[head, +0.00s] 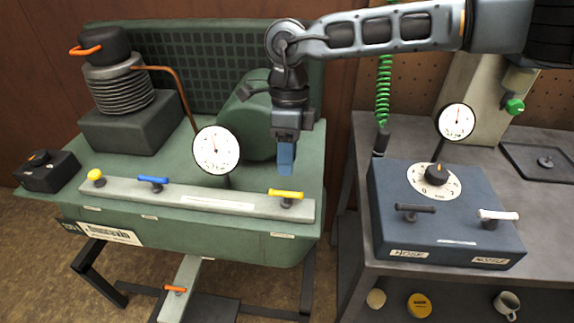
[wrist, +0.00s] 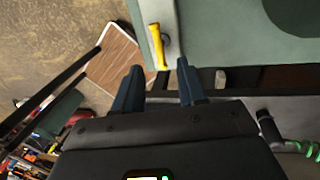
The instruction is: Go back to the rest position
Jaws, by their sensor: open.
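My gripper (head: 285,160) hangs pointing down from my arm, over the right end of the green bench. In the wrist view its two blue fingers (wrist: 160,90) stand apart with nothing between them. A yellow-handled lever (head: 286,194) sits on the grey rail just below and in front of it in the head view. The yellow lever also shows beyond the fingertips in the wrist view (wrist: 157,46), apart from them. A white dial gauge (head: 216,150) stands to the left of my gripper.
The grey rail (head: 205,200) also carries a blue lever (head: 153,182) and a yellow knob (head: 96,177). A blue control box (head: 445,225) with a dial and two levers stands on the right table, below a green coiled hose (head: 384,90). A gap separates bench and table.

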